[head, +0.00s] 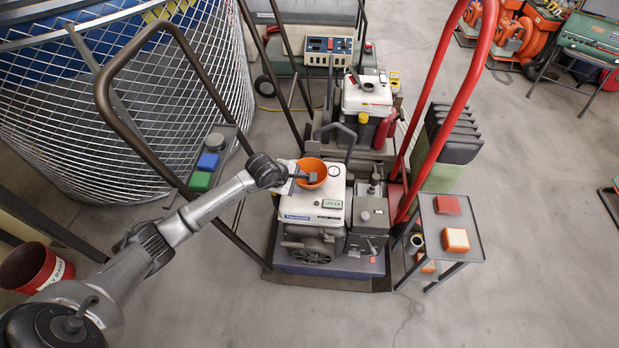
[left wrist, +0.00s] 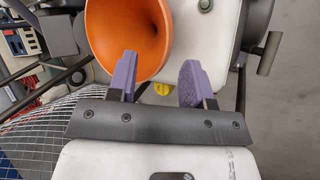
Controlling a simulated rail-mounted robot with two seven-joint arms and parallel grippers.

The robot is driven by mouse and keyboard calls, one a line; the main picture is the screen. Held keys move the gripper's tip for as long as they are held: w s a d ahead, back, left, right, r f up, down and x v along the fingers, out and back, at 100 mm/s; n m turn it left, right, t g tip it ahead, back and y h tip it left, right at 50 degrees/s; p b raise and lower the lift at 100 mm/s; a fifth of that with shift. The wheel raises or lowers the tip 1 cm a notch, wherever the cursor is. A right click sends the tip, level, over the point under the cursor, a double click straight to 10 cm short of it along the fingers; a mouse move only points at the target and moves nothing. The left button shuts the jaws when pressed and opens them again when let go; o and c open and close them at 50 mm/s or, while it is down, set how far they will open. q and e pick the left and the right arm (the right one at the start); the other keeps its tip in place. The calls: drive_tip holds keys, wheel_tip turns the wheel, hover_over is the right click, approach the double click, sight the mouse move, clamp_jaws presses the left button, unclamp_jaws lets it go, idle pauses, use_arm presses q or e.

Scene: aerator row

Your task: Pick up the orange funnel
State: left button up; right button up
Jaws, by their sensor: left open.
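The orange funnel (head: 311,165) stands mouth up on the white top of the engine unit (head: 308,208). In the left wrist view the funnel (left wrist: 128,28) shows its wide mouth, cut off by the upper edge. My left gripper (head: 302,175) is at the funnel's left side, near its rim. Its purple fingers (left wrist: 158,72) are apart with nothing held between them. One finger overlaps the funnel's lower rim in the left wrist view; the other lies to the right, outside the rim. I cannot tell whether a finger touches the funnel. My right gripper is not in view.
Dark tubular handles (head: 143,118) rise left of the engine unit, and a red handle (head: 440,75) rises to the right. A wire-mesh bin (head: 110,110) fills the upper left. A small side stand (head: 470,235) with red and orange blocks is at the right.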

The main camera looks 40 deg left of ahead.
sight(300, 185)
use_arm(q)
drive_tip(key=b+x, duration=0.2)
drive_tip(key=x, duration=0.1)
drive_tip(key=shift+s+d+f+b, duration=0.1)
drive_tip(key=shift+f+b, duration=0.15)
drive_tip(key=shift+b, duration=0.1)
drive_tip(key=shift+w+d+f+b, duration=0.1)
drive_tip(key=shift+w+f+b, duration=0.3)
drive_tip(key=shift+w+b, duration=0.15)
drive_tip(key=shift+s, duration=0.1)
drive_tip(key=shift+c, duration=0.6)
clamp_jaws()
